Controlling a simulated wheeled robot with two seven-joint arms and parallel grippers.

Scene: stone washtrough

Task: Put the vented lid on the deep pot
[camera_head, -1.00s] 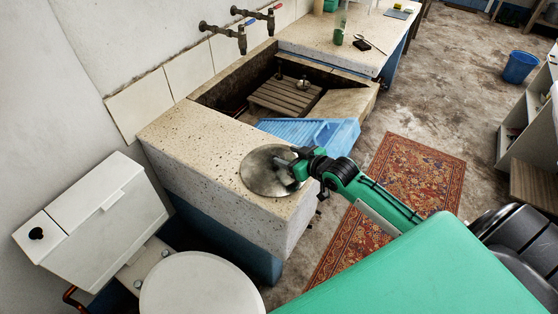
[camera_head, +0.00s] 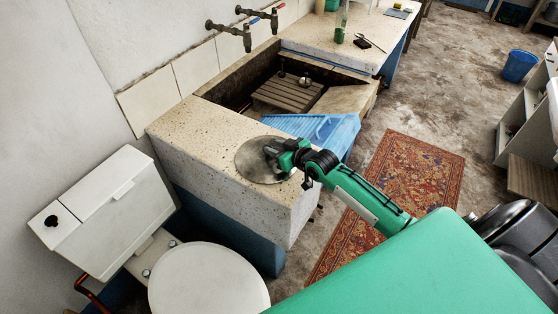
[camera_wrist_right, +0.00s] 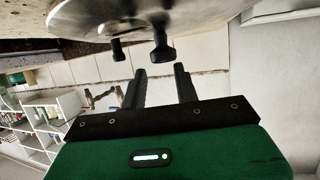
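A round, shiny metal disc, which looks like the lid (camera_head: 251,165), lies on the speckled stone ledge at the near end of the trough. I cannot make out a deep pot. My left gripper is not in view.
The stone trough (camera_head: 215,125) holds a wooden slatted rack (camera_head: 286,94) and a blue ribbed board (camera_head: 325,128). Two wall taps (camera_head: 245,38) reach over it. A toilet (camera_head: 205,280) stands at the near left. A patterned rug (camera_head: 412,165) lies on the floor to the right.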

